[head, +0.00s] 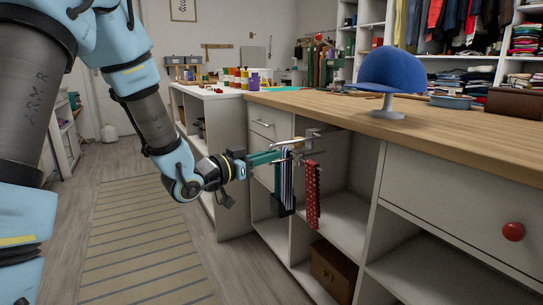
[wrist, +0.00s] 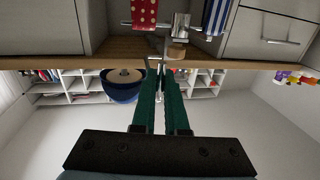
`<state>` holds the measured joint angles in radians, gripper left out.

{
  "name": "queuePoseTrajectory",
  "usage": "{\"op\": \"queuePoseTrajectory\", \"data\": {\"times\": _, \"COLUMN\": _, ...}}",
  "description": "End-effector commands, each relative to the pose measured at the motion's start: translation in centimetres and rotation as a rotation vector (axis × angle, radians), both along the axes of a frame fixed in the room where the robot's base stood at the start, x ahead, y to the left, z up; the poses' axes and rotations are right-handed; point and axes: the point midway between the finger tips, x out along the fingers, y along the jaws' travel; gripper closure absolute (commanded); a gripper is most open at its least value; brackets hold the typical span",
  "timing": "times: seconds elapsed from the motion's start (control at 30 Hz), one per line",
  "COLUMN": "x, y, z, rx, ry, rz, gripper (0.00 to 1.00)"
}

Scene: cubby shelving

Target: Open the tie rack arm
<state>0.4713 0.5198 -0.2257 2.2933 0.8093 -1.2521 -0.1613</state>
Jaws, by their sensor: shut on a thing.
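The tie rack (head: 309,134) is a metal bracket with thin arms, mounted in the open cubby under the wooden counter. A blue-and-white striped tie (head: 286,190) and a red dotted tie (head: 313,195) hang from it. My gripper (head: 278,157) reaches in from the left at the rack's height. In the wrist view, which looks upside down, my green fingers (wrist: 160,82) are close together, shut on a thin part of the rack arm. The red dotted tie (wrist: 144,12) and the striped tie (wrist: 214,14) hang beyond the fingertips. The fingers partly hide the held part.
A blue cap (head: 393,70) sits on a stand on the counter (head: 445,125) above. A brown box (head: 334,270) lies in the cubby below. A drawer with a red knob (head: 513,232) is at the right. The floor rug (head: 145,240) is clear.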

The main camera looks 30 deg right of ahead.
Motion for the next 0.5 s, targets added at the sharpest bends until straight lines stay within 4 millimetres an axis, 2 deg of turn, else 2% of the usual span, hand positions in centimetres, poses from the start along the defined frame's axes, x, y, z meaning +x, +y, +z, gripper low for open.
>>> {"op": "queuePoseTrajectory", "data": {"times": 0.03, "x": -0.02, "y": -0.04, "z": 0.02, "rx": 0.000, "ry": 0.000, "rz": -0.001, "gripper": 0.88}}
{"op": "queuePoseTrajectory", "data": {"times": 0.3, "x": -0.01, "y": -0.05, "z": 0.01, "rx": 0.000, "ry": 0.000, "rz": 0.000, "gripper": 0.59}}
{"op": "queuePoseTrajectory", "data": {"times": 0.5, "x": 0.00, "y": -0.04, "z": 0.00, "rx": 0.000, "ry": 0.000, "rz": 0.000, "gripper": 0.59}}
